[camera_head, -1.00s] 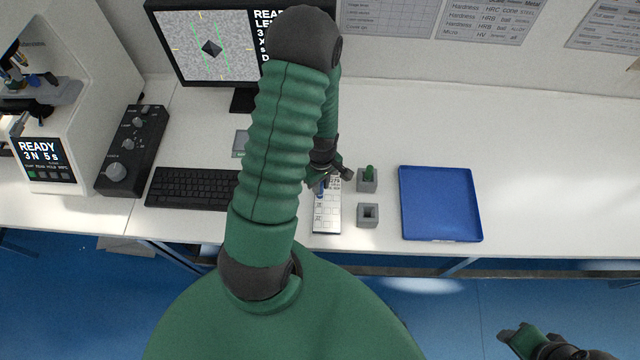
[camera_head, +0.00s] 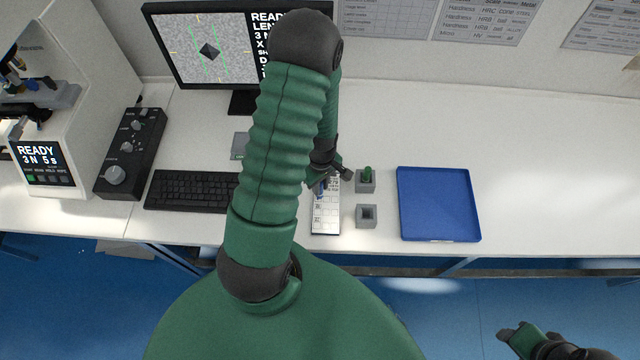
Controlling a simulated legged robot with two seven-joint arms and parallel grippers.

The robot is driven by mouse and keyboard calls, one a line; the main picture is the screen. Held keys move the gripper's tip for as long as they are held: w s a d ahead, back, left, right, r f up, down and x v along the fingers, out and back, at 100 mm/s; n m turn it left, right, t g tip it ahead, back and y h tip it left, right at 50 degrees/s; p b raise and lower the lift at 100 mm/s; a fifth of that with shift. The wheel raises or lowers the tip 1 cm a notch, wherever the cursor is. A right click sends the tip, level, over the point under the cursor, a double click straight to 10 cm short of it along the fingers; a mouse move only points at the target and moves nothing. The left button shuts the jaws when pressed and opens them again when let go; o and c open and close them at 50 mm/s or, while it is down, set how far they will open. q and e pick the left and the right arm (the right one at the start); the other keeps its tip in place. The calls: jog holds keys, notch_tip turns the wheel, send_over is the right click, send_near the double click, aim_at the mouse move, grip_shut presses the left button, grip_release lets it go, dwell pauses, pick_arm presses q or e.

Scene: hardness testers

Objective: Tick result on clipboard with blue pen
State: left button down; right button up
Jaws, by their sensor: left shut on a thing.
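A white clipboard (camera_head: 326,216) lies on the bench, its upper part hidden by my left arm and gripper. My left gripper (camera_head: 336,180) is over the clipboard's top end. It is shut on the blue pen (camera_head: 321,189), of which only a small blue piece shows below the jaws. I cannot tell whether the pen tip touches the sheet. My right gripper (camera_head: 512,335) is low at the right, off the bench, above the floor; its jaw opening is unclear.
Right of the clipboard stand a grey holder with a green item (camera_head: 367,176) and an empty grey holder (camera_head: 366,216). A blue tray (camera_head: 439,205) lies further right. A keyboard (camera_head: 190,190), control box (camera_head: 131,152) and monitor (camera_head: 207,45) are left. The far right bench is clear.

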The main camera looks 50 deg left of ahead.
pick_arm(q)
notch_tip(320, 180, up, 6)
jog(key=p, duration=0.5)
jog(key=shift+r, duration=0.1)
dwell(0.4)
